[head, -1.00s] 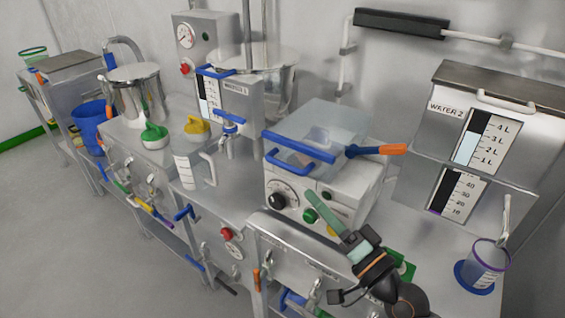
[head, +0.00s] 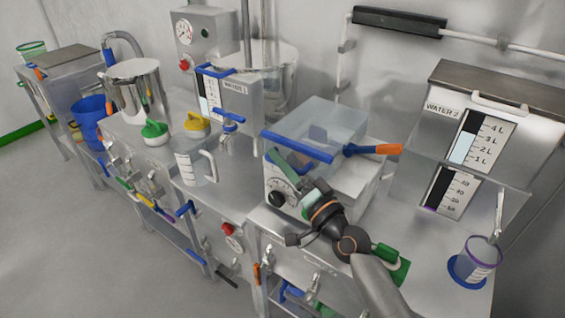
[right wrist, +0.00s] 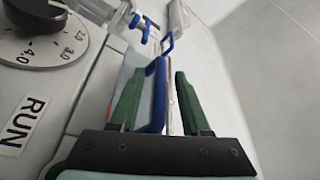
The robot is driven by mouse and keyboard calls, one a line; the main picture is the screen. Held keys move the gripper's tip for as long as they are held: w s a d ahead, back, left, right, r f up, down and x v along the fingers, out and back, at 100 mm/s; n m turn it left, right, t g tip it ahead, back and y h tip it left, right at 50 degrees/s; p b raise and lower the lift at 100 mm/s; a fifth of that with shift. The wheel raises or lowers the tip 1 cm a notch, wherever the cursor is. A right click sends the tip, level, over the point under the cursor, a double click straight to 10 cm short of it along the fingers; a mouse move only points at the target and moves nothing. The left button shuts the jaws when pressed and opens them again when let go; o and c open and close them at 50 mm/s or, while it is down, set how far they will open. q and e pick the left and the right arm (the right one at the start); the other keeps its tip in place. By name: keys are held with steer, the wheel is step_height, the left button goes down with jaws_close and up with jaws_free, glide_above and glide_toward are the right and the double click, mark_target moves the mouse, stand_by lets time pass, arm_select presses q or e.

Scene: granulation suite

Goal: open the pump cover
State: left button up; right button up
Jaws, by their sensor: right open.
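The pump (head: 283,190) is a pale box with a black dial on its front. Its clear cover (head: 335,118) lies down over the top. A blue handle bar (head: 298,146) runs along the cover's front edge. My right gripper (head: 287,163) is at the pump's front, just below the handle. In the right wrist view the open green fingers (right wrist: 160,75) stand on either side of the blue handle (right wrist: 157,98), with gaps visible. Part of the pump's front is hidden by my right gripper. My left gripper is not in view.
An orange-and-blue lever (head: 375,149) sticks out right of the cover. The WATER 2 tank (head: 420,125) and a clear cup (head: 478,258) stand further right. The WATER 1 tank (head: 241,95) and a jug (head: 190,168) are left of the pump.

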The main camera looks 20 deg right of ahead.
jaws_close()
stand_by(1.4)
